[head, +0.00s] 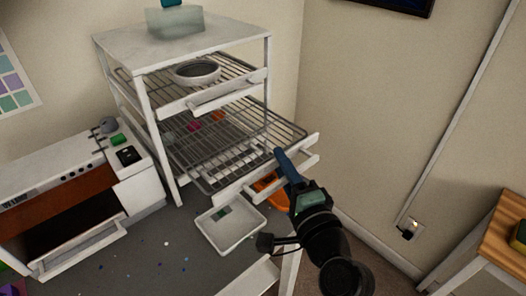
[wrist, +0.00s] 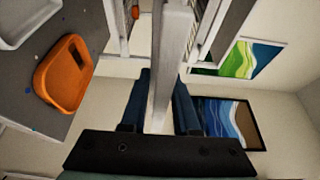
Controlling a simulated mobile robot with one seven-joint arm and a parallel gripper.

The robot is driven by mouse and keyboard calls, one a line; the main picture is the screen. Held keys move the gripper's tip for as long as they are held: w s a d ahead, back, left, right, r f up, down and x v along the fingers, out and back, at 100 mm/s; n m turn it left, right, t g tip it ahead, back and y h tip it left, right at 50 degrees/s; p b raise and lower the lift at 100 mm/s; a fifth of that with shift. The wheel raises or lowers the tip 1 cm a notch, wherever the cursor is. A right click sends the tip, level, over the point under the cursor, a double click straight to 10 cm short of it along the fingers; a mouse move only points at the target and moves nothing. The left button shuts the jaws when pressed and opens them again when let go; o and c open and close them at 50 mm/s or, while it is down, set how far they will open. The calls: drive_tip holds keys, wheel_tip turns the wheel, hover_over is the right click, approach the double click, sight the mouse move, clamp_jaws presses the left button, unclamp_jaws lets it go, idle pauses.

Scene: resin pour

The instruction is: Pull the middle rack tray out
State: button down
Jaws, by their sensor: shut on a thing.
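The white rack (head: 146,108) stands at the back with wire trays in it. The middle tray (head: 290,130) has a wire grid and a white front bar with a handle, and it sticks out past the rack's front posts. My gripper (head: 281,158) is at this tray's front, its blue fingers shut on the handle. In the wrist view my gripper (wrist: 161,95) has one finger on each side of a white bar (wrist: 170,50), the handle. The exact finger contact is partly hidden in the head view.
The upper tray (head: 254,77) holds a round dish (head: 197,71). A white bin (head: 229,242) and an orange container (wrist: 62,75) are below the middle tray. A white cabinet (head: 148,188) stands at left. A wooden table (head: 508,232) is at right, with clear floor before it.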

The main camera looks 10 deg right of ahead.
drive_tip(key=shift+s+d+r, duration=0.2)
drive_tip(key=shift+s+d, duration=0.3)
drive_tip(key=shift+s, duration=0.15)
drive_tip(key=c, duration=0.8)
unclamp_jaws()
drive_tip(key=shift+c, duration=0.2)
drive_tip(key=shift+f, duration=0.1)
drive_tip(key=b+v, duration=0.2)
drive_tip(key=v, duration=1.1)
